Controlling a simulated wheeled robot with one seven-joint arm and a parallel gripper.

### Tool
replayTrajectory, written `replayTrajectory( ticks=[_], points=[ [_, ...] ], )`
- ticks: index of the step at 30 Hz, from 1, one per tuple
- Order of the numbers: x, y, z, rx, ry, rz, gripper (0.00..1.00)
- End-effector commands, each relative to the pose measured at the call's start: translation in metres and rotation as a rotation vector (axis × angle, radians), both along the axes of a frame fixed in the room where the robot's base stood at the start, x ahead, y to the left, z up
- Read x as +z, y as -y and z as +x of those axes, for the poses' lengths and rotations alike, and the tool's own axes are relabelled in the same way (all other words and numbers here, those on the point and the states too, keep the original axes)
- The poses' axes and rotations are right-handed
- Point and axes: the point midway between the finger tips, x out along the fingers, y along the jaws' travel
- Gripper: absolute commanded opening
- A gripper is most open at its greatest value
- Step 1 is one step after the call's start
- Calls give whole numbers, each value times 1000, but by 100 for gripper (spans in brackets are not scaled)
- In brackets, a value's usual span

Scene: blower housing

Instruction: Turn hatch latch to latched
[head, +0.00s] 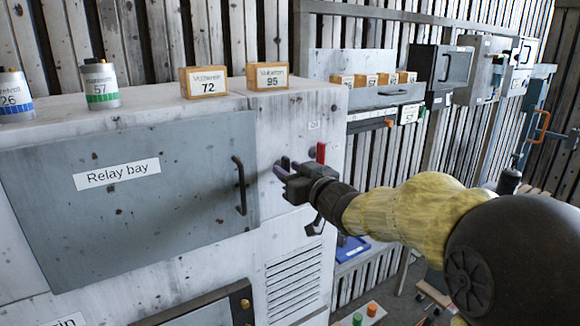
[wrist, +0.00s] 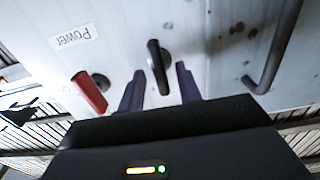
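The hatch is a grey door labelled "Relay bay" (head: 120,190); it looks closed in the front of a worn white cabinet. Its latch is a small black lever to the right of the door handle, seen clearly in the wrist view (wrist: 159,66). There it stands nearly upright in the picture, slightly tilted. My gripper (head: 281,169) is at the cabinet front and partly hides the latch in the head view. In the wrist view my gripper (wrist: 159,85) is open, with a dark purple finger on each side of the latch's lower end and gaps between.
A red lever (head: 321,152) sits close to the right of my gripper, near a "Power" label (wrist: 75,37). The black door handle (head: 240,186) is to the left. Boxes labelled 72 (head: 207,84) and 95 (head: 267,77) and canisters stand on the cabinet top.

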Motion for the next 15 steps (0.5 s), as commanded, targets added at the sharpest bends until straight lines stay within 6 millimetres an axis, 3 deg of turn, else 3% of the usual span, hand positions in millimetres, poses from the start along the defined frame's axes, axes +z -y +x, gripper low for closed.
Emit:
replayTrajectory(
  ticks=[8, 14, 15],
  points=[
    [0, -1, 2, 0, 0, 0, 35],
    [0, -1, 2, 0, -1, -1, 0],
    [0, -1, 2, 0, -1, -1, 0]
  ],
)
